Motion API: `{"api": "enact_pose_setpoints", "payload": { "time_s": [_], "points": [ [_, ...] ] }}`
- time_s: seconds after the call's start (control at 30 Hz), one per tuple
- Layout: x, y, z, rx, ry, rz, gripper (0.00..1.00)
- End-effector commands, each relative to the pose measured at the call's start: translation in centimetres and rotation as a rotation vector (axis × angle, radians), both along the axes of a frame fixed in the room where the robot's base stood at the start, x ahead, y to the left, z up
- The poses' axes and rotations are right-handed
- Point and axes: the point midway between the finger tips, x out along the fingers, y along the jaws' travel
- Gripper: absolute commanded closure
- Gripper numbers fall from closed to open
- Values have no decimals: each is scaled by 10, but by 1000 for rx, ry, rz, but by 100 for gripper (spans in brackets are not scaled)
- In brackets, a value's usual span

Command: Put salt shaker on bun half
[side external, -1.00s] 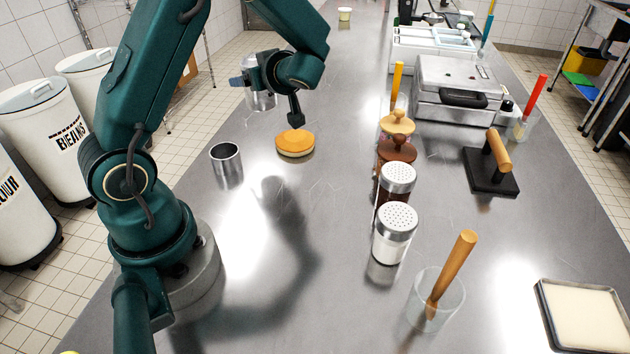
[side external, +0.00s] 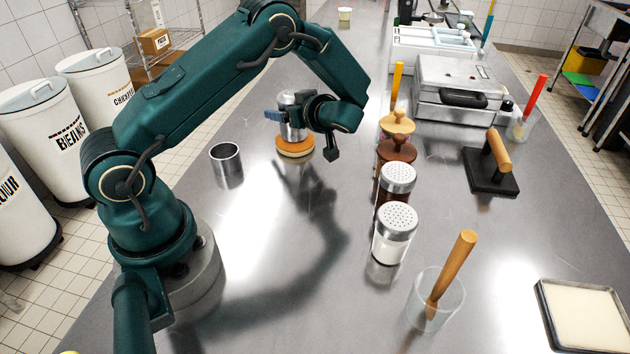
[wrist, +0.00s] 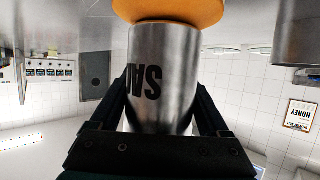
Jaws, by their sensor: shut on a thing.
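The salt shaker (side external: 293,132) is a steel cylinder, upright in the side view. Black letters "SA" show on it in the wrist view (wrist: 165,75), where the picture is upside down. My gripper (side external: 288,116) is shut on the shaker, with one finger on each side of it, also in the wrist view (wrist: 165,108). The bun half (side external: 296,150) is orange-brown and round and lies on the steel counter. The shaker is right over it, and its base looks in contact with the bun half (wrist: 170,8). A small gap cannot be ruled out.
An open steel cup (side external: 227,168) stands left of the bun half. To the right are a brown wooden-topped mill (side external: 397,150), two shakers with pierced lids (side external: 394,238) and a glass with a wooden handle (side external: 437,300). The counter in front of the bun half is clear.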

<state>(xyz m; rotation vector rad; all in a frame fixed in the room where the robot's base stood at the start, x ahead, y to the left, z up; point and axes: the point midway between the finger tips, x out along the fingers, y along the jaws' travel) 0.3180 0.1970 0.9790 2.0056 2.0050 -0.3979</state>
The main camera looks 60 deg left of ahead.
Motion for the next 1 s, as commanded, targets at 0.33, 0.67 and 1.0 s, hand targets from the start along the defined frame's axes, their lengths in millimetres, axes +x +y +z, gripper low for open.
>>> {"api": "enact_pose_setpoints", "payload": {
  "time_s": [0.33,0.67,1.0],
  "points": [
    [0,0,-3,0,0,0,0],
    [0,-2,2,0,-2,-1,0],
    [1,-63,27,1,-3,-6,0]
  ]
}}
